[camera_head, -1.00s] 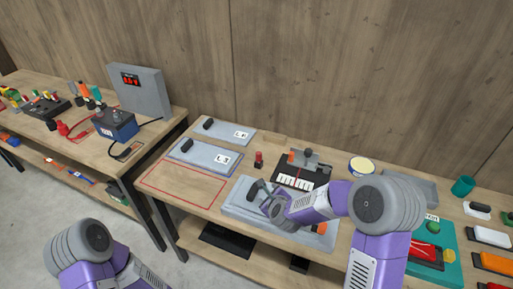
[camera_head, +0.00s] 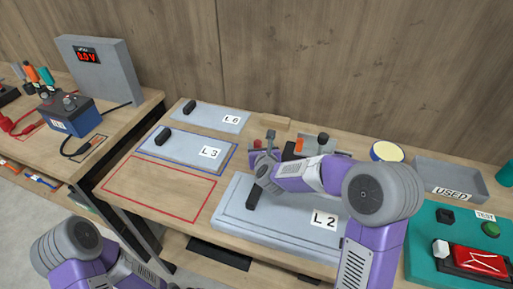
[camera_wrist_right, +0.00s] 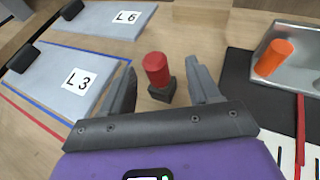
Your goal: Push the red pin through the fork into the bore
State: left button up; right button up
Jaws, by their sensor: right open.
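The red pin (camera_wrist_right: 157,70) stands upright in a small dark base on the wooden table, in the right wrist view. My right gripper (camera_wrist_right: 161,82) is open, its two dark fingers on either side of the pin, with a gap to each. In the head view my right gripper (camera_head: 266,155) hides most of the pin. A grey metal fixture (camera_wrist_right: 292,50) with an orange cylinder (camera_wrist_right: 273,57) lies right of the pin on a black mat. The fork and the bore cannot be made out. My left gripper is out of view; only its arm shows.
Grey panels L6 (camera_head: 212,117), L3 (camera_head: 182,150) and L2 (camera_head: 285,225) lie around on the table. A wooden block (camera_wrist_right: 203,10) stands behind the pin. A cream-topped round tin (camera_head: 387,151), a USED tray (camera_head: 450,180) and a teal test board (camera_head: 425,235) are to the right. The red-outlined area (camera_head: 155,190) is empty.

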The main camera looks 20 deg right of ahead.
jog(key=x, duration=0.5)
jog(key=shift+a+f+b, duration=0.25)
jog(key=shift+f+b, duration=0.05)
jog(key=shift+f, duration=0.2)
jog(key=shift+w, duration=0.35)
jog(key=shift+d, duration=0.1)
jog(key=c, duration=1)
